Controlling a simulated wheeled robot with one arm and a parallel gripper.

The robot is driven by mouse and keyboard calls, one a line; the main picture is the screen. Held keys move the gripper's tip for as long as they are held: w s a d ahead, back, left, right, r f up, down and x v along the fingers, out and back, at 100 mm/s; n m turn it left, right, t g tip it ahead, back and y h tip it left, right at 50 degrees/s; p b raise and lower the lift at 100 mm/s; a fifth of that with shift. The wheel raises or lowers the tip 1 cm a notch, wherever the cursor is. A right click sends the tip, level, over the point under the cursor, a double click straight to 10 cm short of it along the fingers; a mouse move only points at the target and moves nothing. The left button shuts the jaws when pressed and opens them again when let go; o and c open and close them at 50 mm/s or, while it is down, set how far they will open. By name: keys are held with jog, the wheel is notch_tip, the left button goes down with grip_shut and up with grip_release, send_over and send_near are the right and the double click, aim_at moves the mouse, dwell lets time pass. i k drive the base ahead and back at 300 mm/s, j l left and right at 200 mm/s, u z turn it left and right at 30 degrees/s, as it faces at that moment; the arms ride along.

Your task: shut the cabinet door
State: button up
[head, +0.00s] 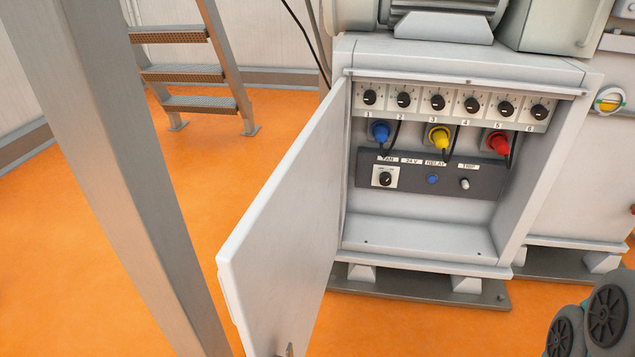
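The cabinet (555,160) is light grey and stands right of the middle, its front open. Its door (285,215) is hinged on the cabinet's left side and stands wide open, swung out toward me and to the left. A small handle or latch (288,350) shows at the door's lower edge, cut by the frame's bottom. Inside are a row of numbered black knobs (436,102), blue, yellow and red plugs (438,138) with black cables, and a dark panel (450,182) with a knob and buttons. My gripper is not in view.
Metal steps (190,75) stand behind. Dark round wheel-like parts (605,315) show at the bottom right. Orange floor (420,335) is clear before the cabinet.

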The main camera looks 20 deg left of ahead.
aim_at(275, 267)
jog(key=k+j, duration=0.1)
jog(key=j, duration=0.3)
jog(key=k+j, duration=0.1)
jog(key=j, duration=0.35)
jog(key=k+j, duration=0.1)
jog(key=j, duration=0.3)
jog(key=k+j, duration=0.1)
jog(key=j, duration=0.3)
jog(key=k+j, duration=0.1)
jog(key=j, duration=0.35)
